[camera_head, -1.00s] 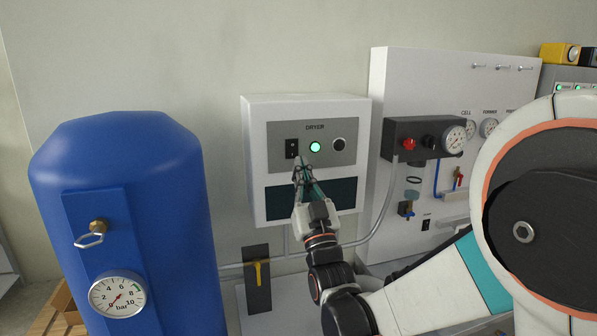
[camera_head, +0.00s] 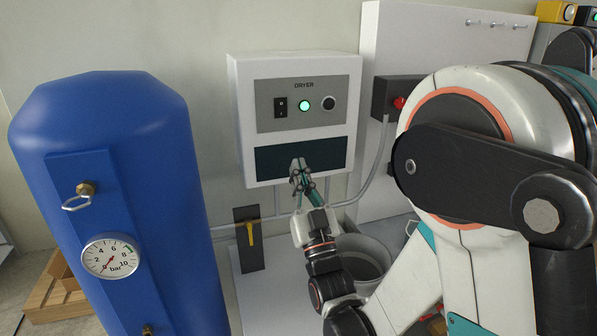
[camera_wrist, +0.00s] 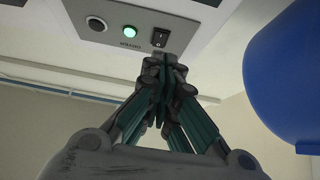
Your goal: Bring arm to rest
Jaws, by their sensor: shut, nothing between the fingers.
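My gripper (camera_head: 297,172) is shut and empty, its fingertips in front of the dark lower panel of the white dryer box (camera_head: 240,125) in the head view. My arm comes from the lower right, and its large upper links cover the right side. The dryer has a black rocker switch (camera_head: 281,107), a lit green lamp (camera_head: 304,104) and a dark round knob (camera_head: 328,103). In the wrist view the closed fingers (camera_wrist: 165,68) point toward the dryer panel, near the switch (camera_wrist: 160,38) in the picture; the green lamp (camera_wrist: 130,31) is lit there too.
A blue tank (camera_head: 110,190) with a pressure gauge (camera_head: 110,256) stands at the left. A yellow-handled valve (camera_head: 250,238) is below the dryer. A grey bucket (camera_head: 365,262) is behind my forearm. A white panel (camera_head: 425,35) stands at the right, partly hidden by my arm.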

